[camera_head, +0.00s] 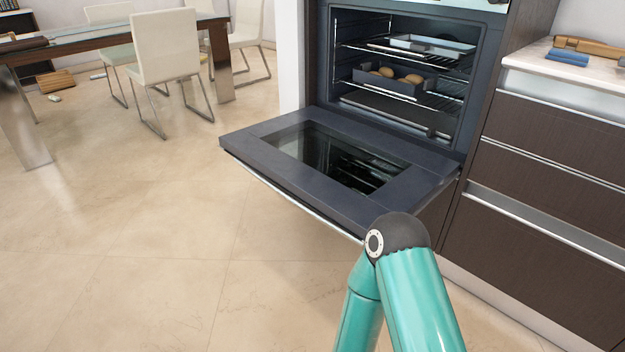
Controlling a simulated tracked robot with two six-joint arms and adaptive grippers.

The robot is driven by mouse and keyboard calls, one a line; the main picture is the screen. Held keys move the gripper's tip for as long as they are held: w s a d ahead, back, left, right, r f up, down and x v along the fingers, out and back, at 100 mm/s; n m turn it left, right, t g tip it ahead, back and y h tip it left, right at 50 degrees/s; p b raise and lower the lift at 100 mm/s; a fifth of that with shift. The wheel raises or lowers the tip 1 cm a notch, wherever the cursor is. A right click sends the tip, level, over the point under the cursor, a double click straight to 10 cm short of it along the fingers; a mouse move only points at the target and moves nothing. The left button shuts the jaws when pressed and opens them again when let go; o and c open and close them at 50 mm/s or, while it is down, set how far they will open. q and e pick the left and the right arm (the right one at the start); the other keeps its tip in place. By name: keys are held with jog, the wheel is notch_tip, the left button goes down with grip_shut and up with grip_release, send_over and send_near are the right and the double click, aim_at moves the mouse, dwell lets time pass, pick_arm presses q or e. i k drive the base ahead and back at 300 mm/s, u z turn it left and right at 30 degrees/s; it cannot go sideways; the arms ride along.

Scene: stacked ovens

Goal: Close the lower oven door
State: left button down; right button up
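The lower oven door (265,153) is dark grey with a glass window and hangs open, about level, in front of the oven (400,72). A metal handle bar (290,197) runs along its near edge. Inside the oven are wire racks and a dark tray with round bread-like items (393,78). A teal arm of mine with a dark grey joint comes in from the bottom, right of centre, and overlaps the door's near right corner in the picture. I cannot tell whether it touches the door. Neither gripper can be seen.
Dark drawers (545,150) with metal handles stand right of the oven under a light worktop (580,72). A table (110,42) and white chairs (165,48) are at the back left. The tiled floor (150,230) left of the door is clear.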

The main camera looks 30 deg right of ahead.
aim_at(346, 174)
jog(key=z, duration=0.5)
jog(key=i, duration=0.9)
jog(key=z, duration=0.7)
